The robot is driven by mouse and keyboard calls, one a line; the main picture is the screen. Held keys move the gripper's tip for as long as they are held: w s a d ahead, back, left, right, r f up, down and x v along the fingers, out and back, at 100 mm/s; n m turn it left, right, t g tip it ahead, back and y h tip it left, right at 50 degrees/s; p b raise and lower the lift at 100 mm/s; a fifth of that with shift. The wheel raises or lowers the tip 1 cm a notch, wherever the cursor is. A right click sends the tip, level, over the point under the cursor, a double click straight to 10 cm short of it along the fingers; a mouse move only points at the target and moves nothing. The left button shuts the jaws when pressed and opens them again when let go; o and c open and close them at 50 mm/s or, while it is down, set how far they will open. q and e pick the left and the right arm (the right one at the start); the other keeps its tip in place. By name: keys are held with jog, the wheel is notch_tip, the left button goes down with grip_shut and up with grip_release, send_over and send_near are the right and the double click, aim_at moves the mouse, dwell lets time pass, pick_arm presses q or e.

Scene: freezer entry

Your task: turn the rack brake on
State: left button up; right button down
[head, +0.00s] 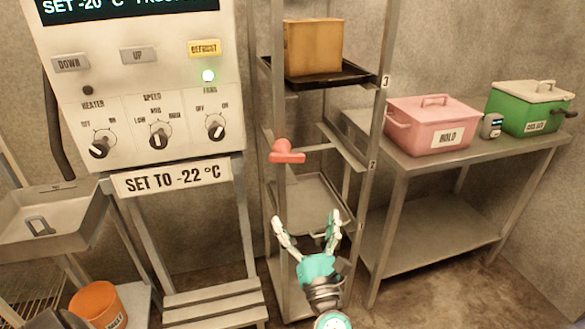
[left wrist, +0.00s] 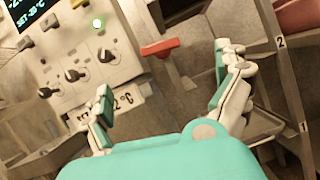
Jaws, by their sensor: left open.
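The rack (head: 267,200) is a tall metal frame with shelves in the middle of the head view. Its brake appears to be the red handle (head: 286,152) on the rack's front, with its bar pointing to the right. The red handle also shows in the left wrist view (left wrist: 160,47), beyond and between the fingers. My left gripper (head: 308,222) is open and empty, below the red handle and apart from it, in front of a lower shelf. It shows large in the left wrist view (left wrist: 170,85). My right gripper is in neither view.
A control panel (head: 140,90) with knobs and a lit green lamp stands left of the rack. A box (head: 313,47) sits on an upper tray. A steel table (head: 420,165) at right bears a pink box (head: 432,112) and a green cooler (head: 528,112). An orange bucket (head: 98,303) is lower left.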

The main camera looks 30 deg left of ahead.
pick_arm(q)
jog(key=p, duration=0.2)
send_near(288, 160)
jog(key=p+x, duration=0.2)
jog(key=x, duration=0.7)
jog(key=shift+w+a+r, duration=0.1)
jog(key=shift+w+r, duration=0.05)
jog(key=shift+w, duration=0.05)
jog(key=shift+w+a+r, duration=0.2)
jog(key=shift+w+a, duration=0.3)
jog(key=shift+a, duration=0.05)
jog(key=shift+c, duration=1)
jog(key=c, duration=0.7)
jog(key=shift+c, duration=0.3)
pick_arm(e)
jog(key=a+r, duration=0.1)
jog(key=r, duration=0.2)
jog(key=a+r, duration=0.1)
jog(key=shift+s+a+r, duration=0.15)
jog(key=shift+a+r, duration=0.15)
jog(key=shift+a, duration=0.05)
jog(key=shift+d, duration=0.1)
